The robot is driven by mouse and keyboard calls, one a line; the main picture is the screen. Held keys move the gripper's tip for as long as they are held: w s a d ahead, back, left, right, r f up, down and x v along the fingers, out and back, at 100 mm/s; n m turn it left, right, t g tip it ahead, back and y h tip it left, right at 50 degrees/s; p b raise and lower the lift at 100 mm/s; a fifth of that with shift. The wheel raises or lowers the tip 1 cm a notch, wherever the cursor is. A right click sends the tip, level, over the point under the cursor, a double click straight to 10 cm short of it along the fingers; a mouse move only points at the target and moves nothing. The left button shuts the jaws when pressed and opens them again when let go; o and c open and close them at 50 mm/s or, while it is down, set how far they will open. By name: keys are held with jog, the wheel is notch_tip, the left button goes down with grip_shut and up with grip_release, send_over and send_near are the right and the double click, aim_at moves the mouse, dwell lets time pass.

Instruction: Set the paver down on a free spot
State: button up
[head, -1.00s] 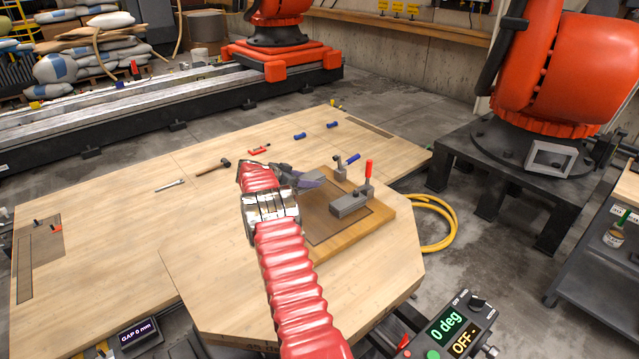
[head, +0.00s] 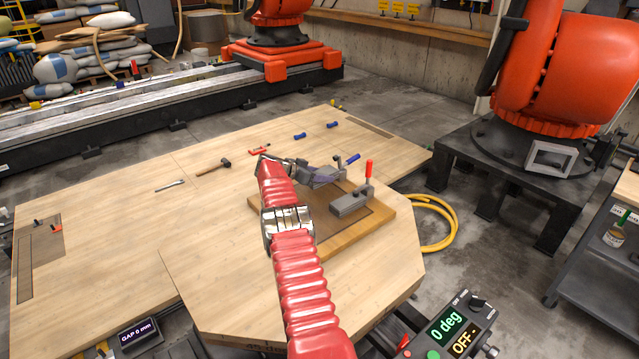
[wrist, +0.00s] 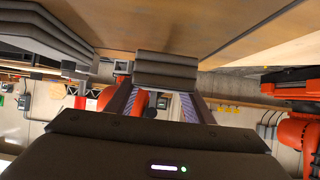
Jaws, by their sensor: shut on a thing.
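The paver (wrist: 167,70) is a grey layered block in the wrist view, held between the two dark purple fingers of my gripper (wrist: 157,97). In the head view my gripper (head: 325,175) is at the end of my red-sleeved arm, low over the far part of a raised wooden board (head: 384,221). The paver is hard to make out there among the fingers and clamps. In the wrist view the paver is close to a wooden surface; I cannot tell if they touch.
A grey block with a red-handled clamp (head: 350,204) is on the board, right of my gripper. A blue-handled clamp (head: 351,160) is just behind. A hammer (head: 213,167) and a wrench (head: 170,185) lie on the wooden table (head: 120,230). The table's left and front are mostly clear.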

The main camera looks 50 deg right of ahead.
jog(key=shift+f, duration=1.3)
jog(key=o, duration=1.5)
jog(key=shift+f, duration=0.2)
jog(key=shift+r, duration=0.15)
jog(key=shift+w+a+r, duration=0.1)
jog(key=shift+a+r, duration=0.15)
jog(key=shift+a, duration=0.1)
jog(key=shift+v, duration=3.3)
jog(key=shift+f, duration=0.1)
